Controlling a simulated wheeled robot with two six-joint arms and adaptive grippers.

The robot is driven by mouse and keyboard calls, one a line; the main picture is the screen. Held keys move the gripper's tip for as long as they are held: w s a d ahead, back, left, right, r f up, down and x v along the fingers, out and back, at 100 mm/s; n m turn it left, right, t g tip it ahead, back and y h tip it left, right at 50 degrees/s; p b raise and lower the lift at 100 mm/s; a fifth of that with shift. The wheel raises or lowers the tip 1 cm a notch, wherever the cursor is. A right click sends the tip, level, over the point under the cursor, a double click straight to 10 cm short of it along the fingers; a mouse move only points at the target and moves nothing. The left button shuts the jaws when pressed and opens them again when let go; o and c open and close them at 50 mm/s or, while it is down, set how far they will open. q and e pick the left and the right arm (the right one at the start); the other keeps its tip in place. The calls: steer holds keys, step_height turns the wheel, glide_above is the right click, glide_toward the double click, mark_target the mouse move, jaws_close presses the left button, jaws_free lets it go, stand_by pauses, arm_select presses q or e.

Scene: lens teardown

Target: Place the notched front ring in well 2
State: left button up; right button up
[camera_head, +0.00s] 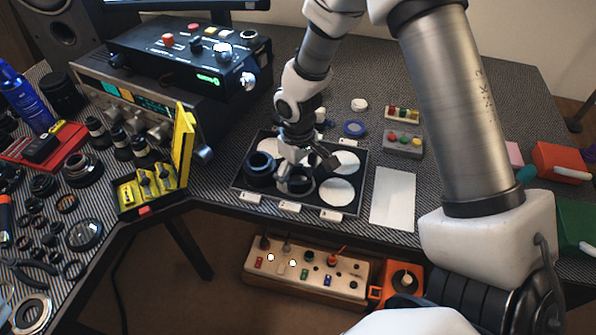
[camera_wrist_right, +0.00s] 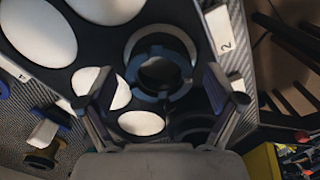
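The notched front ring (camera_head: 296,181) is a dark grey-blue ring. It sits at the front middle of the black tray (camera_head: 314,207), beside a white label. In the right wrist view the notched ring (camera_wrist_right: 160,70) lies over a white round pad beside the label marked 2 (camera_wrist_right: 228,46). The pad shows as a crescent along its upper edge. My right gripper (camera_head: 308,162) is above the tray. In the wrist view its fingers (camera_wrist_right: 158,85) are spread on both sides of the ring, with gaps between them and it. My left gripper is not in view.
A dark lens barrel (camera_head: 261,168) stands in the tray's left front. White pads (camera_head: 337,192) show in other wells. A blue ring (camera_head: 353,128) and a white sheet (camera_head: 393,196) lie nearby. A yellow case (camera_head: 150,190) stands open to the left.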

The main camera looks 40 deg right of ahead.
step_height(320, 180, up, 12)
steer(key=p, duration=0.1)
steer(key=shift+r, duration=0.25)
